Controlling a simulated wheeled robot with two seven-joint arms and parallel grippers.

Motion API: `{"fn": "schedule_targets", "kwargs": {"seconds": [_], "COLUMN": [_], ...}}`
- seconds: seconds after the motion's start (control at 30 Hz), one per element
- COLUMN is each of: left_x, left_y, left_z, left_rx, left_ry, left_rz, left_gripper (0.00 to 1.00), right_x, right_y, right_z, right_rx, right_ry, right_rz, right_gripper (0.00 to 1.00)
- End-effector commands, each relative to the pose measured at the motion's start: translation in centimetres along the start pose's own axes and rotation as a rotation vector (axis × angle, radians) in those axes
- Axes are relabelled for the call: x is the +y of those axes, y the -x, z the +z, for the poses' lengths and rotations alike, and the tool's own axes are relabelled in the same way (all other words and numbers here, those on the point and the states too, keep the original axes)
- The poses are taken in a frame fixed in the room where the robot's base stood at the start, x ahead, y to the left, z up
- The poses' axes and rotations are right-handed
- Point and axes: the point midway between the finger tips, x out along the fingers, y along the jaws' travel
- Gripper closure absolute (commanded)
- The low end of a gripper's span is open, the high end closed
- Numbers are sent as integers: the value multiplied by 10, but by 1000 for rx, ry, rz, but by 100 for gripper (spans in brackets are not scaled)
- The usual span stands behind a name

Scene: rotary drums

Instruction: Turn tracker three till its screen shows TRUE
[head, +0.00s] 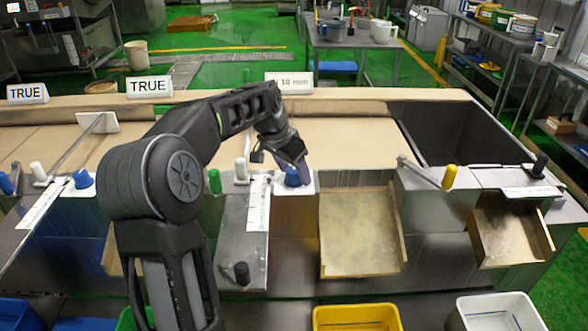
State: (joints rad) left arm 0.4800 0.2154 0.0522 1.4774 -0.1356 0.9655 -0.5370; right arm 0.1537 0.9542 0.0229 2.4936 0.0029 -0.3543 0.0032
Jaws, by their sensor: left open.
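The third screen (289,81) at the back of the bench reads something ending in "10 mm"; my arm hides its left end. Two other screens, at the left (27,93) and left of the middle (149,86), read TRUE. Below the third screen, a blue knob (291,179) sits on a white plate at the bench's front edge. My left gripper (299,171) is open and pointed down at this knob, its fingers beside or around it; I cannot tell whether they touch it. My right gripper is not in view.
A green knob (214,181), a white knob (240,168) and a black-knobbed lever (242,272) stand left of the blue knob. A yellow-handled lever (449,177) stands to the right. Another blue knob (82,178) is at the left. Yellow (356,318) and white bins stand below.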

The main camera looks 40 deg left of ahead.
Motion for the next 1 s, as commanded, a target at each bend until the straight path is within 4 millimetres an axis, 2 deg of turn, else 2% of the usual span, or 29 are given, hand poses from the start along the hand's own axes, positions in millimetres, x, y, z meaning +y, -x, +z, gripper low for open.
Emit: {"fn": "schedule_targets", "kwargs": {"seconds": [0.27,1.0], "left_x": [0,0], "left_y": [-2,-2], "left_z": [0,0], "left_rx": [0,0], "left_ry": [0,0], "left_rz": [0,0], "left_gripper": [40,99], "right_x": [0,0], "right_y": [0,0], "right_z": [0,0], "right_rx": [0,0], "right_ry": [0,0], "right_rz": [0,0], "right_gripper": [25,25]}}
